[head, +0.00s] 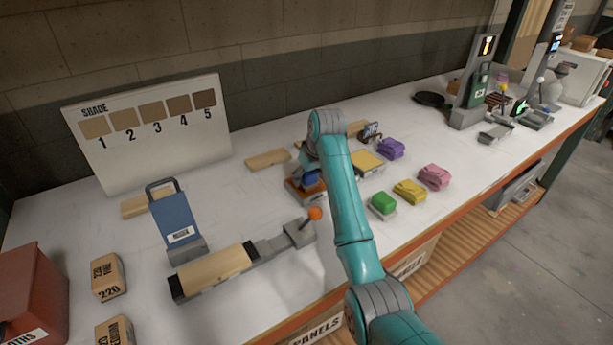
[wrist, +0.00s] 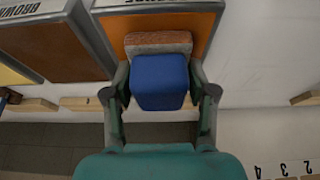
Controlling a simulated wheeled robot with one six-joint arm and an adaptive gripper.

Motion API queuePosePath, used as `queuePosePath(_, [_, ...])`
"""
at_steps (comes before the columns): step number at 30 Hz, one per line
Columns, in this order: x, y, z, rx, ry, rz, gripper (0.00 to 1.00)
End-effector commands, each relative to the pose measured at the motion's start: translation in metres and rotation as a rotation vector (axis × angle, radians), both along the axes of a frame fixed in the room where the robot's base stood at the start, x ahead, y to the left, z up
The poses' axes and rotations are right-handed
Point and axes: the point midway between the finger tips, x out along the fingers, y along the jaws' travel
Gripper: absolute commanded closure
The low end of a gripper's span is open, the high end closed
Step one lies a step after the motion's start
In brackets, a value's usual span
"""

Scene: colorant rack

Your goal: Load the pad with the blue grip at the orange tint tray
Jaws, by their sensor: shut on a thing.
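My gripper (wrist: 159,92) is shut on the blue grip (wrist: 160,78) of a pad, with one finger on each side. The pad's reddish-brown layer (wrist: 157,42) shows at the far end of the grip, over the orange tint tray (wrist: 112,32). I cannot tell whether the pad touches the orange surface. In the head view the blue grip (head: 311,180) is low over the orange tray (head: 295,191), partly hidden by my arm. The gripper's fingers are mostly hidden there.
A brown tray (wrist: 45,52) lies beside the orange one. Green (head: 382,203), yellow (head: 410,191), pink (head: 433,176) and purple (head: 391,148) items stand right of my arm. A wooden panel (head: 215,270) in a holder and a blue board (head: 176,220) are at left. A shade chart (head: 150,130) stands behind.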

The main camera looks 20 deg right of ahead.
Motion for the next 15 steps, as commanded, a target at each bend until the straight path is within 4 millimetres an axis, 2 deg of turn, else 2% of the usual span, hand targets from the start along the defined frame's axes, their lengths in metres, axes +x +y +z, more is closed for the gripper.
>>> queuePosePath(15, [-0.0004,0.0000,0.0017,0.000,0.003,0.000,0.71])
